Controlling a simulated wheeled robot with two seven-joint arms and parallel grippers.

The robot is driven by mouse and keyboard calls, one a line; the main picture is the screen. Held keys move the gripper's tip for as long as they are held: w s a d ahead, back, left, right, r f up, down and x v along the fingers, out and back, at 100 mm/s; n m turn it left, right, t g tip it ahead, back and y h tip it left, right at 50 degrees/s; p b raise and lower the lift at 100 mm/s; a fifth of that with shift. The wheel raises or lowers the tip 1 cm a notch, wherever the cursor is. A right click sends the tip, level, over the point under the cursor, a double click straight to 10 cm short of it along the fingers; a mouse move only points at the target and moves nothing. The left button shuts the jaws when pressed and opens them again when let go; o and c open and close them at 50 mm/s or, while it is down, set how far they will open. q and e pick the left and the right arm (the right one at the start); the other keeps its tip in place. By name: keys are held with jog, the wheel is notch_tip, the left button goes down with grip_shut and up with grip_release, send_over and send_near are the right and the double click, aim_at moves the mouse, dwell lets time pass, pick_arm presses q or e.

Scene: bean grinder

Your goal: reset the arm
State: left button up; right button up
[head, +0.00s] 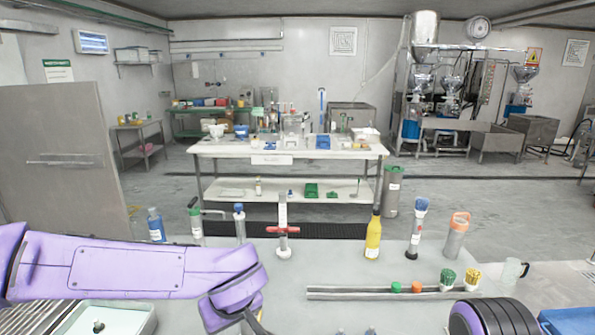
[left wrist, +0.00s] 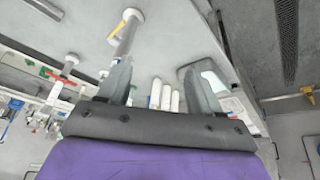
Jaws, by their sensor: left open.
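My left arm enters from the left in the head view, a purple forearm above the near table. Its wrist bends down at the bottom of the view, and its fingers cannot be made out there. In the left wrist view my left gripper (left wrist: 160,85) has its two grey fingers spread wide apart, with nothing held between them. White cylinders (left wrist: 165,95) show beyond the gap between the fingers.
The near table (head: 330,265) holds a blue-capped bottle (head: 240,225), a red-handled device (head: 283,232), a yellow bottle (head: 373,238), a blue-topped brush (head: 418,225), an orange-topped container (head: 457,235) and a grey rail (head: 380,293). A white tray (head: 145,322) lies front left.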

pick_arm(q)
jog(key=w+a+f+n+t+y, duration=0.1)
jog(key=w+a+f+n+t, duration=0.1)
jog(key=w+f+n+t, duration=0.15)
jog(key=s+a+f+b, duration=0.3)
jog(key=f, duration=0.8)
jog(key=s+a+f+b, duration=0.2)
jog(key=a+f, duration=0.1)
jog(key=f, duration=0.7)
jog(key=s+a+f+m+g+b, duration=0.2)
jog(key=s+a+f+b, duration=0.1)
jog(key=s+f, duration=0.7)
jog(key=s+a+f+m+g+b, duration=0.2)
jog(key=s+a+f+b, duration=0.2)
jog(key=s+f, duration=0.7)
jog(key=s+a, duration=0.2)
jog(key=s, duration=0.1)
jog(key=shift+a+f, duration=0.15)
jog(key=shift+a, duration=0.15)
pick_arm(e)
notch_tip(320, 180, down, 12)
jog(key=shift+w, duration=0.25)
